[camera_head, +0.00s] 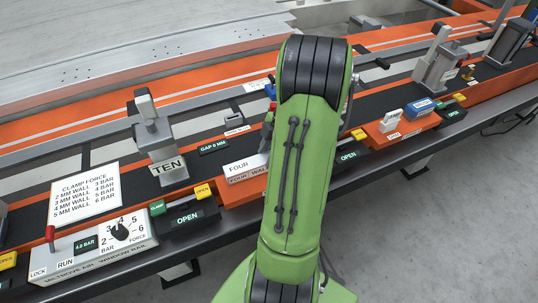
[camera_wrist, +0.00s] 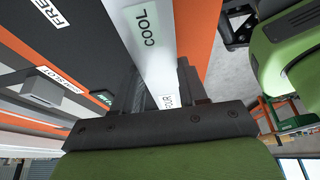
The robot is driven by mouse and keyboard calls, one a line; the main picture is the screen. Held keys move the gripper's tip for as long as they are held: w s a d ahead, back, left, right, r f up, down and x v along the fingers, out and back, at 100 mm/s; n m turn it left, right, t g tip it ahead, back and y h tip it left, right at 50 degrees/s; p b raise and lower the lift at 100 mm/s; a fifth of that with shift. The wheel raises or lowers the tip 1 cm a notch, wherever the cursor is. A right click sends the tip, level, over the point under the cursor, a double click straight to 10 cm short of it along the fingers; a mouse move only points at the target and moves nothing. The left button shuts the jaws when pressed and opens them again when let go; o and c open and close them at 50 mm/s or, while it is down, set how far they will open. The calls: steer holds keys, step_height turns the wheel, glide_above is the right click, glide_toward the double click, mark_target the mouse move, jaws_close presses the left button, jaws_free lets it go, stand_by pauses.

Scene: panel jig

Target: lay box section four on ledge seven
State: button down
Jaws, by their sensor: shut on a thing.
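Box section four is a pale bar. In the wrist view the box section (camera_wrist: 147,48) runs up between my jaws, with "COOL" and a partly covered label ending in "UR" on it. My gripper (camera_wrist: 155,88) is shut on it. In the head view its end marked "FOUR" (camera_head: 239,167) shows left of my green arm, above an orange block front with a small wall label. My arm hides the jaws and the rest of the section there. I cannot tell whether it rests on the orange block or is lifted. No ledge marked seven is readable in either view.
A grey clamp marked "TEN" (camera_head: 167,168) stands left of the section. An orange block (camera_head: 395,126) and more grey clamps (camera_head: 438,65) stand right of my arm.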

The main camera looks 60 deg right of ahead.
steer(key=c, duration=0.6)
jaws_free()
steer(key=p+v, duration=0.5)
steer(key=v, duration=0.7)
steer(key=w+a+r+m+h, duration=0.1)
steer(key=w+a+r+m, duration=0.15)
steer(key=a, duration=0.45)
steer(key=w+a+r+m+h, duration=0.1)
steer(key=w+a+r, duration=0.1)
steer(key=a+r, duration=0.35)
steer(key=w+a+r+m+h, duration=0.1)
steer(key=w+a+m, duration=0.1)
steer(key=a, duration=0.6)
steer(key=s+a+m+t, duration=0.3)
steer(key=s+a+m, duration=0.3)
steer(key=s+a, duration=0.3)
steer(key=shift+s+a+r+h, duration=0.25)
steer(key=shift+a+h, duration=0.15)
steer(key=shift+a, duration=0.1)
